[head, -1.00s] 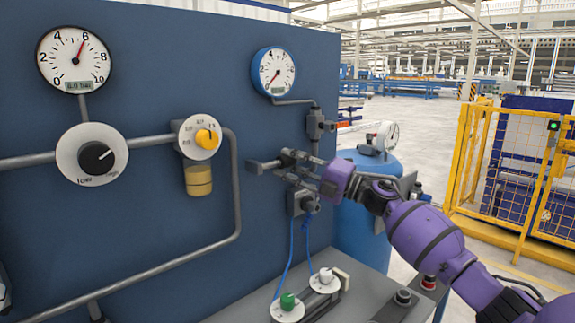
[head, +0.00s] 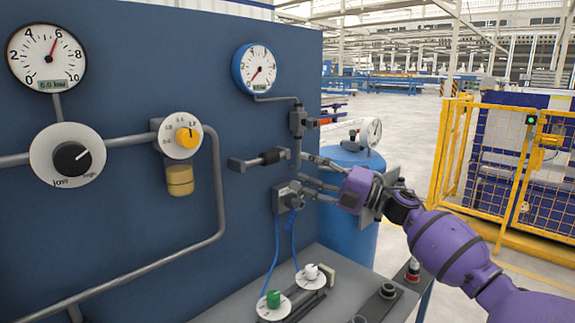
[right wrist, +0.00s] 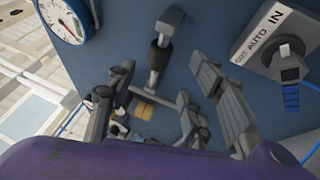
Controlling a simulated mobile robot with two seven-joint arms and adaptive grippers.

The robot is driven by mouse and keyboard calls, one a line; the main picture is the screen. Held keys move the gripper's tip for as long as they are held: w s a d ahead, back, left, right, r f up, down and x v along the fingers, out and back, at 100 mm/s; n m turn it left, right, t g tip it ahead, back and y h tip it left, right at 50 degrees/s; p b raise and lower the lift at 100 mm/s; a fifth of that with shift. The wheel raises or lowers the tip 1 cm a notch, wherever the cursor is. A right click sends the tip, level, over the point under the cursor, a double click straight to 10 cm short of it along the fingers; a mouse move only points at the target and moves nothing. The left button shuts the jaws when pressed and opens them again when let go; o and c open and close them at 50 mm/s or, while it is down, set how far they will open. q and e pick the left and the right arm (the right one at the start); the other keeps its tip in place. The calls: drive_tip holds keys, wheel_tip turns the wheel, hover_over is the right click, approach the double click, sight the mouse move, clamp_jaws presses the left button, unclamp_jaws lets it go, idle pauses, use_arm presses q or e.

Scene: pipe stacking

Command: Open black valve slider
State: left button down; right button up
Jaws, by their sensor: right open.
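The black valve slider (head: 272,156) is a dark sleeve on a short horizontal grey pipe on the blue panel, with a grey end block at its left. It also shows in the right wrist view as a black sleeve (right wrist: 160,54), ahead of the fingers and apart from them. My right gripper (head: 305,172) is open just right of the slider, its fingers pointing left towards the panel. In the right wrist view the fingers of my right gripper (right wrist: 168,100) are spread with nothing held between them. My left gripper is in neither current view.
A grey switch box (head: 291,197) with blue hoses sits just below my right gripper. A blue-rimmed gauge (head: 255,70) hangs above. A blue tank (head: 350,230) stands behind my right gripper. The green knob (head: 273,299) and white knob (head: 311,272) are on the bench below.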

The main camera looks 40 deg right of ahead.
drive_tip(key=shift+v, duration=1.55)
